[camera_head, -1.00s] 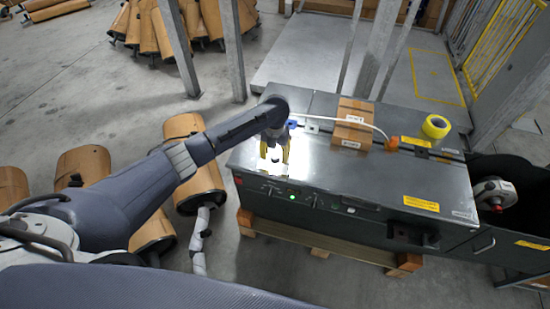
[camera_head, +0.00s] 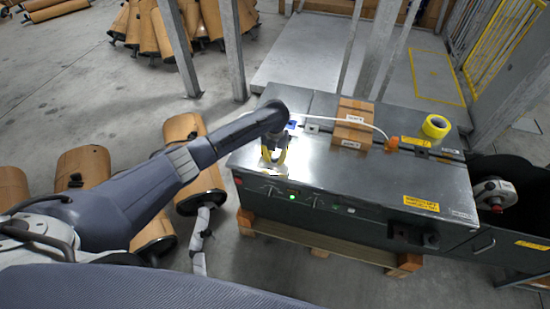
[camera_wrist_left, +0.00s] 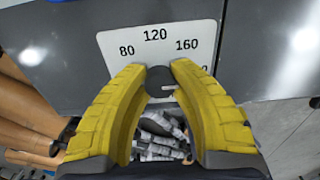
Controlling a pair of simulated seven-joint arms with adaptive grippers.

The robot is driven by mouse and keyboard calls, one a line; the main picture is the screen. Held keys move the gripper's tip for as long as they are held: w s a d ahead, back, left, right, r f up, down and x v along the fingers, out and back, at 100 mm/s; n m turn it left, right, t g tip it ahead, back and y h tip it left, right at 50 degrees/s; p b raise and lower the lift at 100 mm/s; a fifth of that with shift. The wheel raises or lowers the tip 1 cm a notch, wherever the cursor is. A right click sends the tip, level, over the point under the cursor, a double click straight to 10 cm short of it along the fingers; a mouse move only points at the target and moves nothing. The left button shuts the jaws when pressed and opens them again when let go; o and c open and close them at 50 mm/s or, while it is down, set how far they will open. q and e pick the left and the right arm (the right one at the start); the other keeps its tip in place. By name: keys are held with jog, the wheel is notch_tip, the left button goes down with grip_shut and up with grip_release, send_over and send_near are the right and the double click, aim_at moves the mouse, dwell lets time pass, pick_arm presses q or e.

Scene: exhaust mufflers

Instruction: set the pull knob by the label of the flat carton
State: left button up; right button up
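A dark round pull knob (camera_wrist_left: 160,82) with a light pointer mark sits over a white dial plate (camera_wrist_left: 157,42) reading 80, 120 and 160 in the left wrist view. The pointer lies toward the right. My left gripper (camera_head: 273,158) is at the left front edge of the grey machine top; its yellow fingertips (camera_wrist_left: 160,73) converge on either side of the knob and appear to touch it. A brown carton (camera_head: 354,110) with small white labels lies on the machine top; the label print is too small to read. My right gripper is out of view.
The grey machine (camera_head: 375,178) has a front panel with small controls and a lit green lamp (camera_head: 292,196). A white hose ends at an orange fitting (camera_head: 391,144) right of the carton. A yellow tape roll (camera_head: 435,126) lies farther right.

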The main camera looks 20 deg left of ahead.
pick_arm(q)
grip_shut()
